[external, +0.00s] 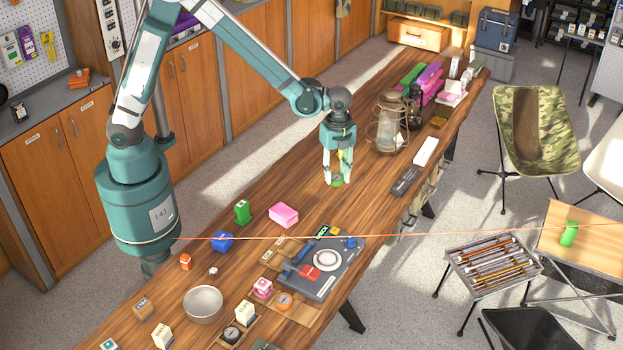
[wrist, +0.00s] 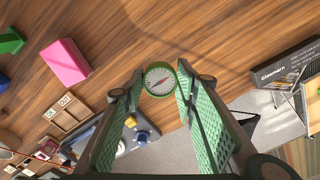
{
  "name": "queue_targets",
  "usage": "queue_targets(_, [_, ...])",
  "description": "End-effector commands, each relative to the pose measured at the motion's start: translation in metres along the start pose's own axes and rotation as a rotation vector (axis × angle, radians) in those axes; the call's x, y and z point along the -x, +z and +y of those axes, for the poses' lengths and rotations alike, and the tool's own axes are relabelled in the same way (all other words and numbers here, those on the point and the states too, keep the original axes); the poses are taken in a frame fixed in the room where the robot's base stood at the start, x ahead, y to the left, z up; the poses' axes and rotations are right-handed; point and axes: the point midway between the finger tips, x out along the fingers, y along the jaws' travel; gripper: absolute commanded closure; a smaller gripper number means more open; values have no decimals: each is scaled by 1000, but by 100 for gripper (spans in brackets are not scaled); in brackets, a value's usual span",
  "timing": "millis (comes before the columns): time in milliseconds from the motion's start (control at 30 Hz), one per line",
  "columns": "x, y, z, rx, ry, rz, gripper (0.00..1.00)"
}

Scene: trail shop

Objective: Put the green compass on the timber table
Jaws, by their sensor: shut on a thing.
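The green compass (wrist: 160,80) has a round green case, a white dial and a red needle. In the wrist view it sits between the two fingertips of my gripper (wrist: 158,88), which are shut on it. In the external view my gripper (external: 338,180) points down over the long wooden bench, with a bit of green at its tips. I cannot tell whether the compass touches the bench. A small folding table with a pale timber top (external: 596,242) stands at the right, apart from the bench, with a bright green object (external: 569,234) on it.
The long bench (external: 235,275) holds a pink box (external: 284,215), a grey tray (external: 322,268), a metal bowl (external: 203,304) and lanterns (external: 387,125). A low stand of rods (external: 495,265) and camouflage chair (external: 540,130) stand beyond it. An orange line crosses the view.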

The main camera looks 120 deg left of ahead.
Motion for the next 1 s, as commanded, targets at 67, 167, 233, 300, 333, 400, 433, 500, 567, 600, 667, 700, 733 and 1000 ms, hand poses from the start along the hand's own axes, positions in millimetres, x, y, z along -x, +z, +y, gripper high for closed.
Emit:
queue_targets(67, [0,23,-5,50,0,0,83])
queue_targets(167, [0,50,-10,111,0,0,83])
queue_targets(233, [0,68,-13,152,0,0,83])
queue_targets(300, [-1,86,-16,194,0,0,83])
queue_targets(333, [-1,94,-17,212,0,0,83])
queue_targets(400, [-1,112,-19,255,0,0,83])
queue_targets(433, [-1,121,-19,273,0,0,83])
queue_targets(500, [-1,138,-20,314,0,0,83])
queue_targets(567, [-1,153,-20,348,0,0,83])
queue_targets(600, [-2,162,-20,368,0,0,83])
queue_targets(667, [-2,174,-20,398,0,0,83])
queue_targets(700, [-2,182,-20,415,0,-1,83])
queue_targets(733, [-2,187,-20,427,0,-1,83])
queue_targets(1000, [-2,211,-20,486,0,-1,83])
